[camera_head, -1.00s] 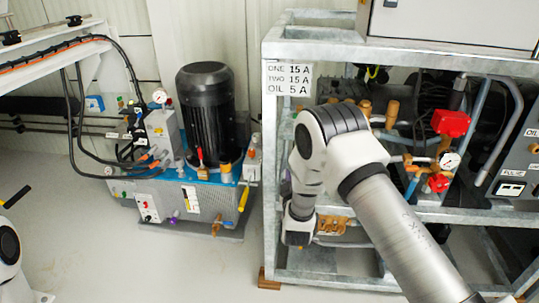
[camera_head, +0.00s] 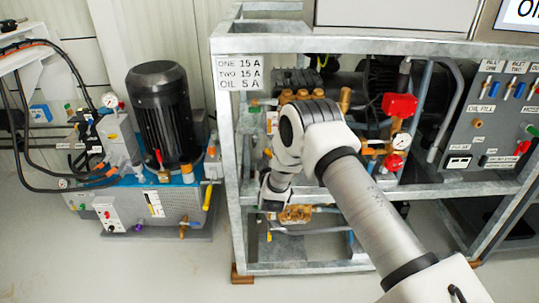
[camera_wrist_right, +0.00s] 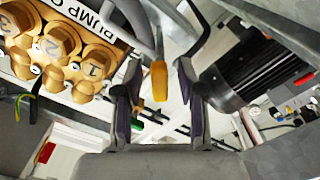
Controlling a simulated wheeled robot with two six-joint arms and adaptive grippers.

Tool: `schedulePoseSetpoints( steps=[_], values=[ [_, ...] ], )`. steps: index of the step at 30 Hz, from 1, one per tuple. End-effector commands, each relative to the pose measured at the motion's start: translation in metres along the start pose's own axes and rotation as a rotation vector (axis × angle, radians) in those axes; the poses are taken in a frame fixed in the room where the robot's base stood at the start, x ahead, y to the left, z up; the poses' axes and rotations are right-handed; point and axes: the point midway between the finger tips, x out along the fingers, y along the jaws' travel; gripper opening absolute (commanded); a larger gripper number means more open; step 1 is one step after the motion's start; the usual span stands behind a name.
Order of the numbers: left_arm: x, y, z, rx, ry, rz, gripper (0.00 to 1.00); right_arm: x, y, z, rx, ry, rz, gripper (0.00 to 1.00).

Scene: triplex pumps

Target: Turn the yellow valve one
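The yellow valve handle (camera_wrist_right: 160,80) shows in the right wrist view as a short upright yellow lever. It stands between the two spread fingers of my right gripper (camera_wrist_right: 160,100), with gaps visible on both sides. The fingers are open and appear not to touch it. In the head view my right arm reaches over the front of the metal frame (camera_head: 228,180). Its wrist is at the frame's left end, and the fingers cannot be made out there. I cannot tell the yellow handle clearly in the head view. My left gripper is not in view.
Brass caps (camera_wrist_right: 55,45) numbered 1 to 3 and a pump label lie beside the gripper in the wrist view. A green handle (camera_wrist_right: 138,125) is close to a finger. A black motor (camera_head: 160,110) stands left of the frame; red valves (camera_head: 399,105) sit on its right.

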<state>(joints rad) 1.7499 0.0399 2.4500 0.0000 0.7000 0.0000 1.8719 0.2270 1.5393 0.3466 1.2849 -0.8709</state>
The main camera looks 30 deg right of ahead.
Motion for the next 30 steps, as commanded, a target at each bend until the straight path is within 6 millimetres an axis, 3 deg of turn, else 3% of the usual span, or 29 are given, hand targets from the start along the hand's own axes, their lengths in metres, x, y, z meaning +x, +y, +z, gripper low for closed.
schedulePoseSetpoints(
  steps=[1,3,17,30],
  values=[
    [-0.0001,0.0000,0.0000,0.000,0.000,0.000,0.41,-0.0001,0.0000,-0.0001,0.000,0.000,0.000,0.19],
    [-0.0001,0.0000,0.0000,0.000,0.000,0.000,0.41,-0.0002,0.0000,-0.0002,0.000,0.000,0.000,0.00],
    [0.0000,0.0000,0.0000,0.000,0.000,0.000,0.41,-0.0003,0.0000,-0.0006,0.040,0.001,0.000,0.00],
    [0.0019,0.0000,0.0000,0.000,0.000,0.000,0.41,-0.0002,-0.0003,-0.0005,0.325,0.002,0.000,0.00]
  ],
)
